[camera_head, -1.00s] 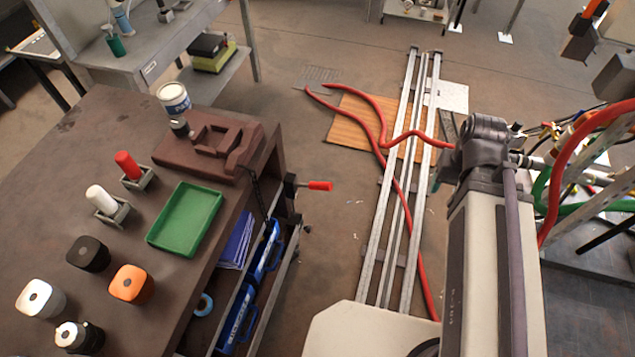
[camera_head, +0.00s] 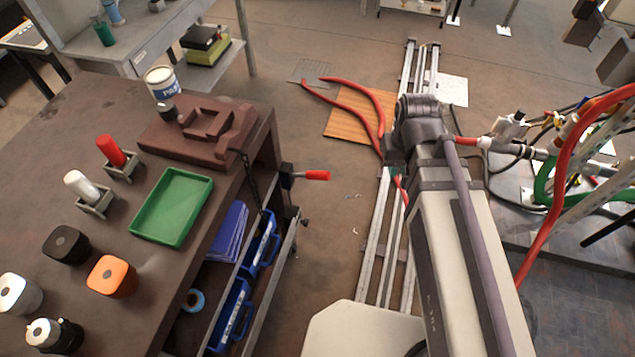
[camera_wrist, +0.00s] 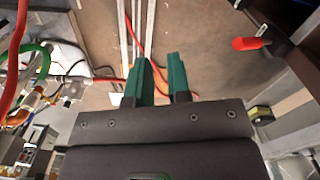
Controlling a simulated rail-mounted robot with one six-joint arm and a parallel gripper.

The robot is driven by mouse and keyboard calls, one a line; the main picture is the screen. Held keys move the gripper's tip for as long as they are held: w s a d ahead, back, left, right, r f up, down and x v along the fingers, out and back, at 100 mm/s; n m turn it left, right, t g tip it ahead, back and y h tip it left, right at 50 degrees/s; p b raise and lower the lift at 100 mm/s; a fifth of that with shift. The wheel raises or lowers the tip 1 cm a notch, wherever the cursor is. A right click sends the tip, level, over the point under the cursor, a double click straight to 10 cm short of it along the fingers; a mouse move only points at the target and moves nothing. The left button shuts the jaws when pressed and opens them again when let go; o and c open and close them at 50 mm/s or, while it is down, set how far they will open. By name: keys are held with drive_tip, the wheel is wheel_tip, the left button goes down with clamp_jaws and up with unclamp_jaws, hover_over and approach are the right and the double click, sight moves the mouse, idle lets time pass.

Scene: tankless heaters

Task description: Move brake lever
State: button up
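A red-handled lever (camera_head: 316,175) sticks out to the right from the side of the brown workbench, on a dark mount. It fits the name brake lever, though no label shows. In the wrist view the red handle (camera_wrist: 247,43) is at the upper right, clear of my fingers. My gripper (camera_wrist: 160,65) has two green fingers with a gap between them and nothing in the gap. It is apart from the lever. In the head view my gripper is mostly hidden by my arm.
Blue bins (camera_head: 235,310) sit below. Hoses and pipes (camera_head: 560,150) stand at the right. Floor between the bench and my rail is open.

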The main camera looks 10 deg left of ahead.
drive_tip(key=w+a+f+n+b, duration=0.1)
drive_tip(key=a+f+n+b, duration=0.1)
drive_tip(key=a, duration=0.3)
drive_tip(key=a+f+n+b, duration=0.2)
drive_tip(key=a+f+n, duration=0.1)
drive_tip(key=a, duration=0.3)
drive_tip(key=w+a+f+n+b, duration=0.1)
drive_tip(key=a+f+n, duration=0.1)
drive_tip(key=a+n, duration=0.2)
drive_tip(key=shift+w+a+f+b, duration=0.1)
drive_tip(key=shift+w+a+b, duration=0.1)
drive_tip(key=shift+a, duration=0.2)
drive_tip(key=shift+w+a+f+b, duration=0.1)
drive_tip(key=shift+w+a+b, duration=0.1)
drive_tip(key=shift+a, duration=0.15)
clamp_jaws()
drive_tip(key=n, duration=0.7)
hover_over(316, 173)
drive_tip(key=a, duration=0.1)
drive_tip(key=shift+s+f+h+b, duration=0.3)
drive_tip(key=shift+s+f+b, duration=0.05)
drive_tip(key=shift+s, duration=0.05)
drive_tip(key=shift+w+r+n+t, duration=0.1)
drive_tip(key=shift+w+n+t, duration=0.2)
drive_tip(key=shift+n, duration=0.5)
drive_tip(key=shift+s+d+n, duration=0.1)
drive_tip(key=shift+d+n, duration=0.05)
drive_tip(key=shift+n, duration=0.85)
